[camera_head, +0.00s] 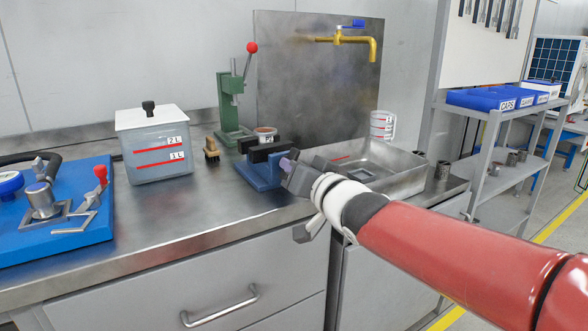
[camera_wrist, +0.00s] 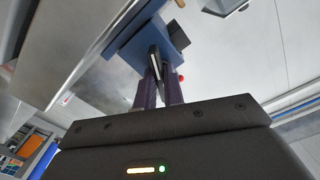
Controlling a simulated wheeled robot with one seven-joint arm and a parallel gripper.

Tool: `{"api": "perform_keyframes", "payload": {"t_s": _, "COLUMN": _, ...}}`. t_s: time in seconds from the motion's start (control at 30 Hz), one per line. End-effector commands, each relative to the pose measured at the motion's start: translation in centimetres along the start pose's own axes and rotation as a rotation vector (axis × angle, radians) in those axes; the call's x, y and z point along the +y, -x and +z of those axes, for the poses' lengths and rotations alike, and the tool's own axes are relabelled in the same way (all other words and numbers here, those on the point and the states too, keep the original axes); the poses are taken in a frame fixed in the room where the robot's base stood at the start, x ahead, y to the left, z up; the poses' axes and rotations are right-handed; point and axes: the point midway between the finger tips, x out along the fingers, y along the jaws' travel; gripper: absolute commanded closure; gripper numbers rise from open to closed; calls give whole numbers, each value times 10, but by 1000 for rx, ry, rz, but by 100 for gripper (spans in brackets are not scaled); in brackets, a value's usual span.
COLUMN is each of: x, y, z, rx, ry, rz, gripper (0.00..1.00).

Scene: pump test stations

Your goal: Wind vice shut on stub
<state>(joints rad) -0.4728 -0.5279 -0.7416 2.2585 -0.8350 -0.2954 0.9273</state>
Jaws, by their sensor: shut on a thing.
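The blue vice (camera_head: 260,178) stands on the steel bench left of the sink, with black jaws (camera_head: 268,150) on top. Its blue body also shows in the wrist view (camera_wrist: 130,50). My gripper (camera_head: 290,160) is at the vice's right end, facing the screw side.
A steel sink (camera_head: 400,180) with a measuring jug (camera_head: 382,125) lies right of the vice, under a brass tap (camera_head: 345,40). A green press (camera_head: 230,108), a brush (camera_head: 211,149) and a lidded tank (camera_head: 155,150) stand left. A blue board (camera_head: 90,225) lies farther left.

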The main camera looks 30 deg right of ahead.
Motion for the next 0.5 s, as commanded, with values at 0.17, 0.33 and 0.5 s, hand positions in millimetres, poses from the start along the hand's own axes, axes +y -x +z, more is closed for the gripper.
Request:
{"api": "perform_keyframes", "payload": {"t_s": 0.17, "x": 0, "y": 0, "z": 4, "rx": -3, "ry": -171, "rz": -3, "gripper": 100}}
{"api": "perform_keyframes", "payload": {"t_s": 0.33, "x": 1, "y": 0, "z": 5, "rx": -3, "ry": -333, "rz": -2, "gripper": 100}}
{"api": "perform_keyframes", "payload": {"t_s": 0.5, "x": 2, "y": 0, "z": 6, "rx": -3, "ry": -492, "rz": -2, "gripper": 100}}
